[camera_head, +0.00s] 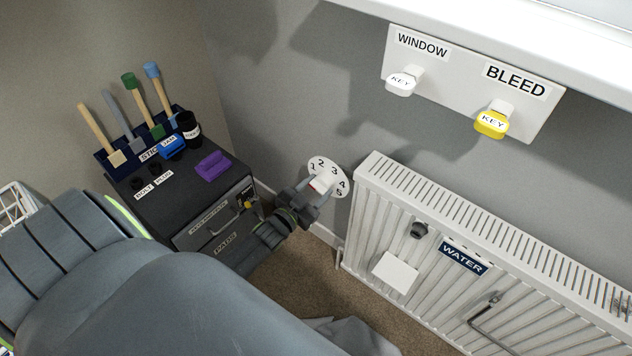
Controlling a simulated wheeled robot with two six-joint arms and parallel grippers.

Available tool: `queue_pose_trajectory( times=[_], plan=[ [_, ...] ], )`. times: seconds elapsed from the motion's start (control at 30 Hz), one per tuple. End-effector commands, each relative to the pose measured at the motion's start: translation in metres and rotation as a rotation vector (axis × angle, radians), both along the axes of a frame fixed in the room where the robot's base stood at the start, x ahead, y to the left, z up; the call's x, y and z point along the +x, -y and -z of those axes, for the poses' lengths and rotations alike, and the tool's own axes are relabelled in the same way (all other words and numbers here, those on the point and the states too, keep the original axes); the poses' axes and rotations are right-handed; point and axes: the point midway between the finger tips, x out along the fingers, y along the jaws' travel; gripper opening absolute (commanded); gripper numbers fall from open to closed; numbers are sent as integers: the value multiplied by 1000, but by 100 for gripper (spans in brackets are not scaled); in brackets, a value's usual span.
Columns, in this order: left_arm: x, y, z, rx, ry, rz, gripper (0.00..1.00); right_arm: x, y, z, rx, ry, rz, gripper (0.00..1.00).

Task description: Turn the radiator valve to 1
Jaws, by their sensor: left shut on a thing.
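The radiator valve is a white round dial (340,171) with the numbers 1 to 5, beside the upper left end of the white radiator (455,250). My left gripper (316,190) reaches in from the lower left and is shut on the valve's knob, in front of the dial. A small red mark shows between the fingers, near the dial's middle. The fingers hide most of the knob, so I cannot tell which number it points to. My right gripper is not in view.
A dark cabinet (226,178) with tools and a purple block (212,165) stands left of the valve. A wall panel (540,122) holds a white key (401,84) and a yellow key (491,124) above the radiator, under a white sill.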

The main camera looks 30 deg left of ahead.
Motion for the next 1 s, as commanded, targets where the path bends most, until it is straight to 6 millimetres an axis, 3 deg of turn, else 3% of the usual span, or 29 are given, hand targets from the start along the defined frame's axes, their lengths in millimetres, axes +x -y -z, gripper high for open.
queue_pose_trajectory(
  times=[0.3,0.33,0.5,1.0],
  plan=[
    [-1,0,2,-1,-3,-1,24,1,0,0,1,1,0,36],
    [-1,0,2,-1,-3,-1,49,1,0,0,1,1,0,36],
    [-1,0,1,0,-2,-1,69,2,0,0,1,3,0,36],
    [-7,-1,1,1,-2,-1,69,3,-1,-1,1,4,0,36]
  ],
)
